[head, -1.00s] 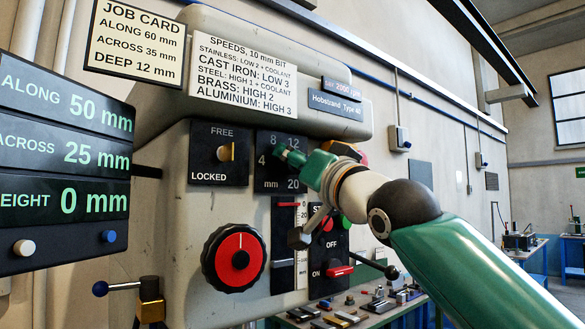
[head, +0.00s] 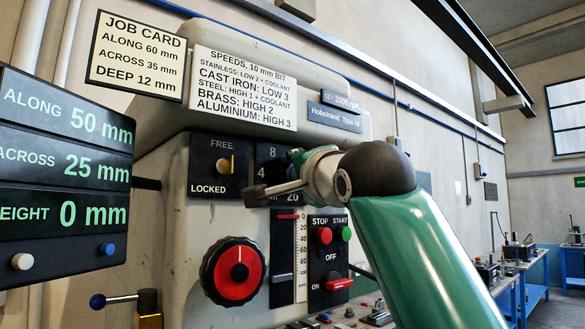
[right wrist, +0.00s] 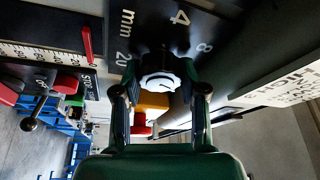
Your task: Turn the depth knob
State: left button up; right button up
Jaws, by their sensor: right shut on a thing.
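The depth knob (right wrist: 158,81) is a small round knob with a white face and a dark mark. It sits on a black dial panel (head: 264,153) lettered with 4, 8, 20 and mm. My right gripper (head: 284,166) is at that panel and hides the knob in the head view. In the right wrist view its two fingers (right wrist: 160,88) are on either side of the knob, shut on it. I cannot tell which number the knob points to. The job card (head: 140,48) reads DEEP 12 mm. My left gripper is not in view.
Left of the dial is the FREE/LOCKED switch (head: 226,165). Below are a red round knob (head: 233,271), a depth scale (head: 300,262) and the STOP/START panel (head: 330,262). The readout (head: 62,180) shows 50, 25 and 0 mm.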

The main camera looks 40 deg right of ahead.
jog(key=shift+f+m, duration=0.1)
jog(key=shift+m, duration=0.4)
jog(key=shift+f+g, duration=0.1)
jog(key=shift+g, duration=0.2)
jog(key=o, duration=1.1)
jog(key=shift+d, duration=0.15)
jog(key=shift+o, duration=0.2)
jog(key=shift+s, duration=0.1)
jog(key=v, duration=1.1)
jog(key=shift+s+a, duration=0.25)
jog(key=shift+s, duration=0.1)
